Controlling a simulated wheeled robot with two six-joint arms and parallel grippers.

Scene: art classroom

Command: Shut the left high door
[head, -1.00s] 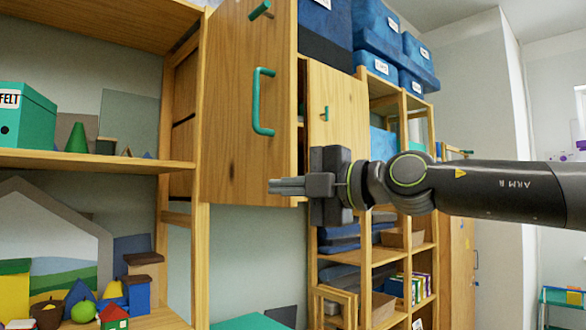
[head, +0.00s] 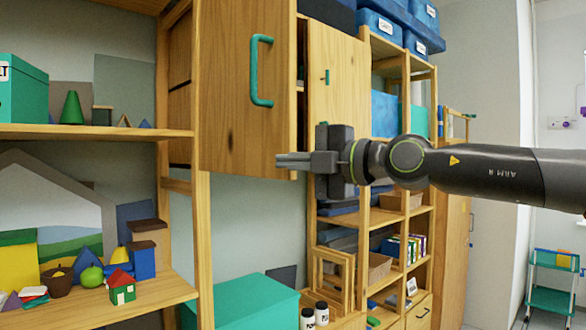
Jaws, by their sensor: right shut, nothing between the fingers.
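The high wooden door (head: 232,95) with a green bar handle (head: 256,70) stands swung out from the shelf unit, at the upper left of the head view. My right gripper (head: 280,160) is shut and empty. Its fingertips point left, at the lower right part of the door, over its edge in the picture. I cannot tell whether they touch the door. A second wooden door (head: 338,85) with a small green handle is farther back, partly hidden by my right gripper. My left gripper is not in view.
Left shelves (head: 90,132) hold a green box (head: 22,90), cones and toy blocks. A teal chest (head: 250,300) stands low below the door. Blue boxes (head: 380,25) and open shelving stand behind my right arm. A small green trolley (head: 553,280) is at far right.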

